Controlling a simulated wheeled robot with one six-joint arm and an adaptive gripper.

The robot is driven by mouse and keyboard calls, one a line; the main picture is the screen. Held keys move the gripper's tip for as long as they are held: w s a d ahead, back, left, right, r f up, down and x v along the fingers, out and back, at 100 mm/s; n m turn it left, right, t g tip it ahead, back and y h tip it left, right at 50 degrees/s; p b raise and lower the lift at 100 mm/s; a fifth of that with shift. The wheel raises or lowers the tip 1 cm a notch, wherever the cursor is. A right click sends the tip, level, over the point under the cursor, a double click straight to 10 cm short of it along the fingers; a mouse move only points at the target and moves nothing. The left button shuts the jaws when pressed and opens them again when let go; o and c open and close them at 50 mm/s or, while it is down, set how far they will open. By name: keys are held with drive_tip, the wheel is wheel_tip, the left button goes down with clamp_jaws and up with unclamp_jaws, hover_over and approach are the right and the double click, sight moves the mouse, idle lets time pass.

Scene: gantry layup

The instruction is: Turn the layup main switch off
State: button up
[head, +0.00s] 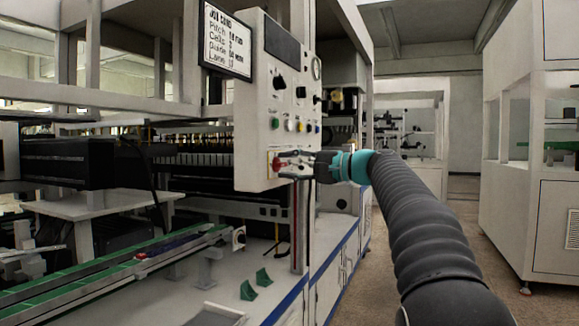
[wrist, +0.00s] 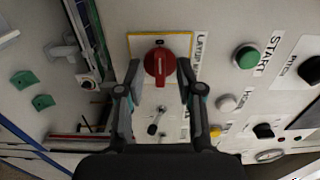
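The layup main switch is a red rotary knob (wrist: 160,64) on a yellow-edged plate (wrist: 133,43), with a partly hidden "LAYUP" label beside it. Its grip bar runs up and down in the wrist view. In the head view the red knob (head: 276,163) sits low on the white control panel (head: 250,120). My gripper (head: 285,164) reaches it from the right. In the wrist view my gripper (wrist: 160,68) is open, with one finger on each side of the knob and a visible gap on both sides. Whether the fingertips touch the panel is hard to tell.
A green START button (wrist: 246,57), a white button (wrist: 226,103) and black knobs share the panel. A job card screen (head: 228,43) hangs at its upper left. Green conveyor rails (head: 100,270) lie below left. The aisle floor at right is clear.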

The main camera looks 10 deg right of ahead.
drive_tip(key=v, duration=1.2)
